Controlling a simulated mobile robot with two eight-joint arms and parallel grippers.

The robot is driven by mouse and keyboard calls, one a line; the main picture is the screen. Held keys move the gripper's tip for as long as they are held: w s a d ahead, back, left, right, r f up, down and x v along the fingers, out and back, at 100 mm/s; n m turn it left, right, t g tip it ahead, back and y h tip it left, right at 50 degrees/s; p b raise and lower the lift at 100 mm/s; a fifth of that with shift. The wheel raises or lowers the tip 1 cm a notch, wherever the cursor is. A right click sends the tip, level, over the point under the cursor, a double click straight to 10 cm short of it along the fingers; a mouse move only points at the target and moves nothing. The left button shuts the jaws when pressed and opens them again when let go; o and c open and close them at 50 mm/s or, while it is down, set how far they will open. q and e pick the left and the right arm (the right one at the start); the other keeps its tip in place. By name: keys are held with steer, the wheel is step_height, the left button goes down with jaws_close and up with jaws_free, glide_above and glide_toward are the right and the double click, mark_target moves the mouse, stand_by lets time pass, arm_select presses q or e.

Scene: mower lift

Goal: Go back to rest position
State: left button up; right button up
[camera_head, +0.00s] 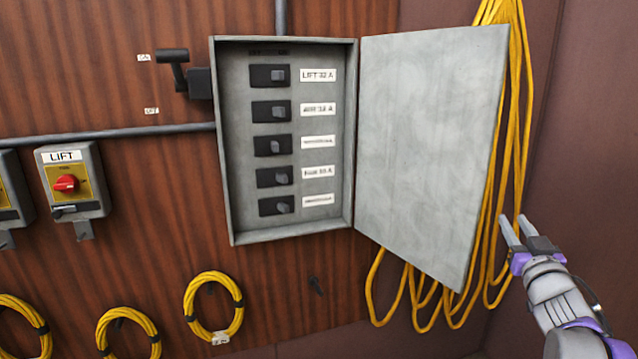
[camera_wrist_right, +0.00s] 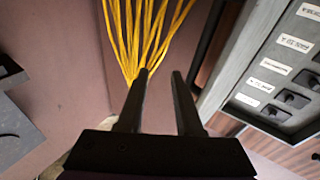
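My right gripper (camera_head: 513,218) is at the right of the head view, to the right of the open door (camera_head: 430,140) of a grey breaker box (camera_head: 288,232). Its two fingers are apart and nothing is between them. In the right wrist view the gripper (camera_wrist_right: 159,73) also shows open and empty, with yellow cable behind its fingertips and the box with its labels at the right. My left gripper is in neither view.
Yellow cables (camera_head: 517,90) hang behind the door, close to my right gripper. A LIFT switch box (camera_head: 87,165) with a red knob (camera_head: 66,184) is on the wooden wall at left. Coiled yellow cables (camera_head: 236,320) hang below. A dark lever switch (camera_head: 173,56) is beside the breaker box.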

steer(key=s+a+f+g+y, duration=0.1)
steer(key=s+a+f+g, duration=0.3)
steer(key=s+a+f, duration=0.4)
steer(key=s+a+f+n+g+y, duration=0.1)
steer(key=s+a+f+g, duration=0.4)
steer(key=f, duration=1.2)
steer(key=s+a+f+n+g+y, duration=0.1)
steer(key=s+a+f+g, duration=0.4)
steer(key=s+a+f, duration=0.6)
steer(key=s+f+y, duration=0.1)
steer(key=s, duration=0.4)
steer(key=shift+a+f, duration=0.3)
steer(key=shift+a, duration=0.1)
